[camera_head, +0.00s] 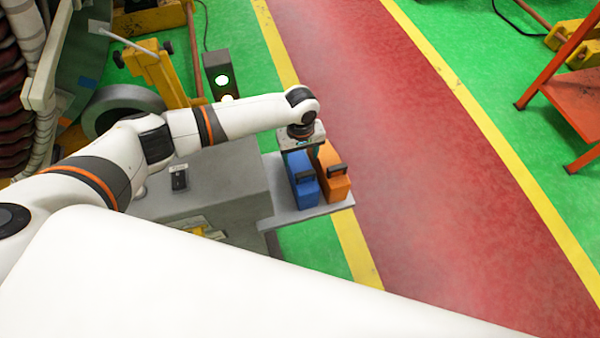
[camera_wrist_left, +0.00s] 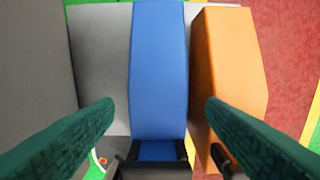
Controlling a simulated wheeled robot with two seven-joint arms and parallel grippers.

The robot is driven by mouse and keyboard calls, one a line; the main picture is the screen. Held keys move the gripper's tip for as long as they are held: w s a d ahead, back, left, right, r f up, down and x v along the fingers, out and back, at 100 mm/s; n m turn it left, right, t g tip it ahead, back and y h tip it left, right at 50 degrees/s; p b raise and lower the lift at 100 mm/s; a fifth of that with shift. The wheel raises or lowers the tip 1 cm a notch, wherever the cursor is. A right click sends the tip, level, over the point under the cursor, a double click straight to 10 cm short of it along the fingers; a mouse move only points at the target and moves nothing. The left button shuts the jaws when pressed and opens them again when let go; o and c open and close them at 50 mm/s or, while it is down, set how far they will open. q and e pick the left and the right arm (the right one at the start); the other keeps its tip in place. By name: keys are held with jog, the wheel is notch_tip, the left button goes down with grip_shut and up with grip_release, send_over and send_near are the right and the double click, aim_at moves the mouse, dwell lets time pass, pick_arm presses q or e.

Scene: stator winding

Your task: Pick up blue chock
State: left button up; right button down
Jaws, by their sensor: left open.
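In the left wrist view the blue chock (camera_wrist_left: 158,65) fills the middle, between my two green fingers. My left gripper (camera_head: 297,155) is over the far part of the chock, pointing down. In the left wrist view the left gripper (camera_wrist_left: 158,103) is open, with a finger on each side of the chock and a gap on the left side. The right finger overlaps the narrow space beside the orange chock. My right gripper is not in view.
An orange chock (camera_head: 333,172) stands close beside the blue one on its right, also in the wrist view (camera_wrist_left: 228,65). The grey shelf (camera_head: 318,212) juts from a grey cabinet (camera_head: 225,185). A red walkway with yellow lines lies open to the right.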

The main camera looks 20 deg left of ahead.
aim_at(300, 164)
pick_arm(q)
notch_tip(300, 164, down, 4)
jog(key=shift+s+f, duration=0.15)
jog(key=shift+f, duration=0.45)
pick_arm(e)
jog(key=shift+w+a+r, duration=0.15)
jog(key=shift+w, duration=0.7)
pick_arm(q)
jog(key=shift+c, duration=0.2)
jog(key=shift+r, duration=0.1)
jog(key=c, duration=0.8)
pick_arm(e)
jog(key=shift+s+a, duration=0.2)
